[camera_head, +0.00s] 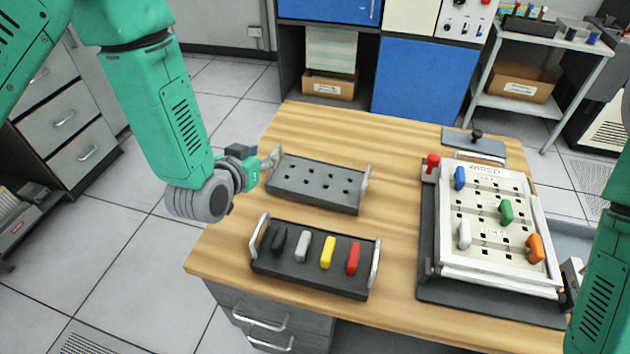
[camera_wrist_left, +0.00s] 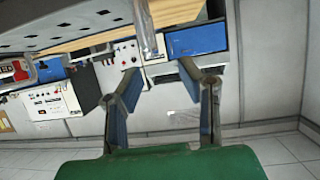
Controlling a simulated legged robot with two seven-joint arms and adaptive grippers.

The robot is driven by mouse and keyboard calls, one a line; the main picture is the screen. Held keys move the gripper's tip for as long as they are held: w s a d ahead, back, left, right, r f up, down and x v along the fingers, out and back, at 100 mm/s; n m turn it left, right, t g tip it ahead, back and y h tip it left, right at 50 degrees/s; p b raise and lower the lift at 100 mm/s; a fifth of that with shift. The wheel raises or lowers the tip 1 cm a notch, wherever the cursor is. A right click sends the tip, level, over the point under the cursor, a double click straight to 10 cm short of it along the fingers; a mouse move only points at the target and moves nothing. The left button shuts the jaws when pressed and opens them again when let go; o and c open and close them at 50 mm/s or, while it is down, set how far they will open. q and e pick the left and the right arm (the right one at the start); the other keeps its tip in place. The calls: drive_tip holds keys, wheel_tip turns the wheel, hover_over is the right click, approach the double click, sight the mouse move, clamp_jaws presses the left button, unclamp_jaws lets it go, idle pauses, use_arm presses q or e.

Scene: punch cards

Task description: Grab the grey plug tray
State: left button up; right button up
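The grey plug tray (camera_head: 318,184) lies on the wooden table, with empty dark holes in its top and a light metal handle at each short end. My left gripper (camera_head: 268,162) is at its left handle. In the left wrist view, the two fingers of my left gripper (camera_wrist_left: 160,100) stand apart. A grey handle bar (camera_wrist_left: 146,28) shows above the gap between them, and part of the grey tray (camera_wrist_left: 50,22) shows at upper left. Contact with the handle cannot be told. My right gripper (camera_head: 572,280) is mostly hidden at the right edge beside the panel.
A black tray (camera_head: 310,284) with black, grey, yellow and red plugs stands in front of the grey tray. A white punch panel (camera_head: 487,225) with coloured plugs on a dark base is at the right. Bare table (camera_head: 395,160) separates the trays from the panel.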

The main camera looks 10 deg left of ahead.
sight(278, 148)
use_arm(q)
drive_tip(key=shift+x, duration=0.95)
drive_tip(key=w+f, duration=0.1)
drive_tip(key=w, duration=0.1)
drive_tip(key=w+d+f, duration=0.1)
drive_tip(key=w+f, duration=0.1)
drive_tip(key=shift+d, duration=0.2)
drive_tip(key=shift+w+a+f, duration=0.1)
drive_tip(key=shift+w+a, duration=0.05)
drive_tip(key=shift+w, duration=0.15)
drive_tip(key=shift+a, duration=0.1)
drive_tip(key=shift+c, duration=0.4)
clamp_jaws()
